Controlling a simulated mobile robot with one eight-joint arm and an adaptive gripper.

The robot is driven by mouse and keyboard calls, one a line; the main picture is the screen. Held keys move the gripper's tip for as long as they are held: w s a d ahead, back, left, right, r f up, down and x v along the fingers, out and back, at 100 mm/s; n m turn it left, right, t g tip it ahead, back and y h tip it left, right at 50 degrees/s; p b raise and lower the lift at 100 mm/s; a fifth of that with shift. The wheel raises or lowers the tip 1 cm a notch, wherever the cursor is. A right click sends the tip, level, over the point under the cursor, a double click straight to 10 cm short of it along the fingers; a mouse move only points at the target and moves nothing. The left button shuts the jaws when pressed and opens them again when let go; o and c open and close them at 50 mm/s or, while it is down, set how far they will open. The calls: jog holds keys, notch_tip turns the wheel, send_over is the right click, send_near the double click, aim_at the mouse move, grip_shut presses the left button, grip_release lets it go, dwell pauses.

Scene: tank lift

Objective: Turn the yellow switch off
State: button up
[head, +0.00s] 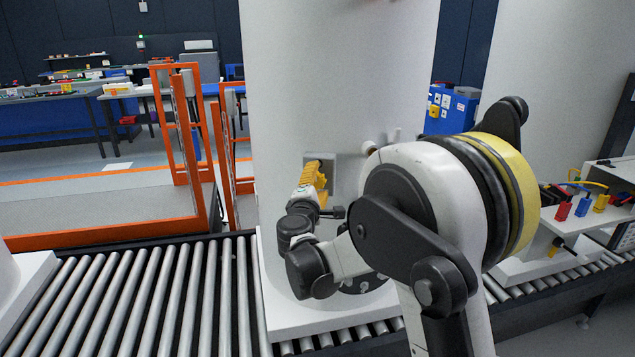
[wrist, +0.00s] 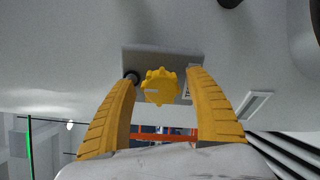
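The yellow switch (wrist: 160,86) is a lobed knob on a grey plate (wrist: 180,57) fixed to a big white tank. The plate also shows in the head view (head: 331,172), where my yellow fingers hide the knob. My gripper (head: 316,172) is open in front of the plate. In the wrist view its two yellow fingertips stand on the left and right of the knob, with a gap on each side. I cannot tell how far the tips are from the plate.
The white tank (head: 335,80) stands on a roller conveyor (head: 160,295). Orange frames (head: 214,150) stand to the left. A second tank (head: 545,110) and a bench with small coloured switches (head: 583,207) are at the right. Small knobs stick out of the tank near my arm.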

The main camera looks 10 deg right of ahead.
jog(key=v, duration=1.2)
jog(key=shift+s, duration=0.1)
